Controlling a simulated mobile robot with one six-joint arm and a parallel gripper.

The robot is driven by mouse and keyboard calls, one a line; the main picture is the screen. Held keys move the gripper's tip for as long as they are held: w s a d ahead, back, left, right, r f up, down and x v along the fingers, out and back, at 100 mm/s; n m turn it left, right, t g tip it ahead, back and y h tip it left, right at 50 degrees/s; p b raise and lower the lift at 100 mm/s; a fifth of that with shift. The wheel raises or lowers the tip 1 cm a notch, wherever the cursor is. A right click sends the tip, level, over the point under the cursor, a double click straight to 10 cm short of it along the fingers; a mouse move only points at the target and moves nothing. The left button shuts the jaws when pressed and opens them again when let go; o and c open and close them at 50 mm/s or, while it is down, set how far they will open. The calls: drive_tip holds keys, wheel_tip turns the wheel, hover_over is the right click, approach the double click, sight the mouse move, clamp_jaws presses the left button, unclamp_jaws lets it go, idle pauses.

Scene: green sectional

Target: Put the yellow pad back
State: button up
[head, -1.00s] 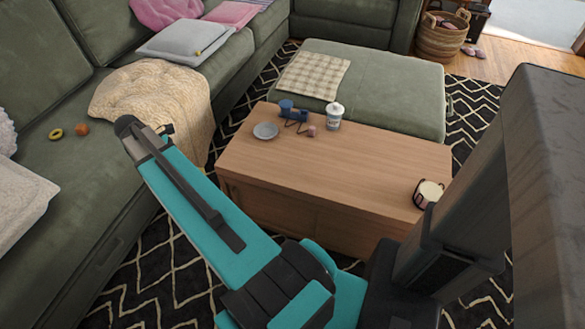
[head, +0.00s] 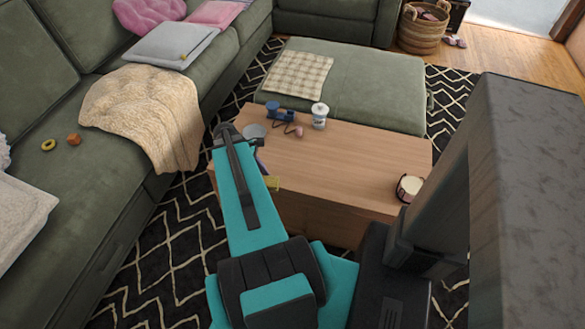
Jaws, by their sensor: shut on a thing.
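The yellow pad (head: 272,183) shows as a small yellow piece just right of my teal forearm, in front of the table's left part. My gripper (head: 262,165) hangs below the arm's far end and is mostly hidden behind the forearm. It appears shut on the yellow pad, held near the front edge of the wooden table (head: 345,165). Its fingertips and the rest of the pad are hidden, so the exact grasp and any contact with the table cannot be seen.
On the table are a plate (head: 254,132), blue items (head: 274,108), a white cup (head: 319,115), a small pink item (head: 298,131) and a round drum-like tin (head: 410,188). The table's middle is clear. A green sofa (head: 70,190) stands left, an ottoman (head: 375,90) behind.

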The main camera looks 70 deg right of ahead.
drive_tip(key=s+f+m+p, duration=0.1)
drive_tip(key=s+p, duration=0.1)
drive_tip(key=s, duration=1)
drive_tip(key=shift+m+y+p, duration=0.4)
drive_tip(key=d, duration=0.1)
drive_tip(key=d+b, duration=0.1)
drive_tip(key=w+d+b, duration=0.1)
drive_tip(key=shift+w+f, duration=0.1)
drive_tip(key=shift+f, duration=0.2)
drive_tip(key=b, duration=0.4)
drive_tip(key=d+b, duration=0.1)
drive_tip(key=b, duration=0.2)
drive_tip(key=shift+w+d+b, duration=0.3)
drive_tip(key=shift+b, duration=0.1)
drive_tip(key=b, duration=0.8)
drive_tip(key=shift+w+d+f, duration=0.1)
drive_tip(key=shift+d, duration=0.05)
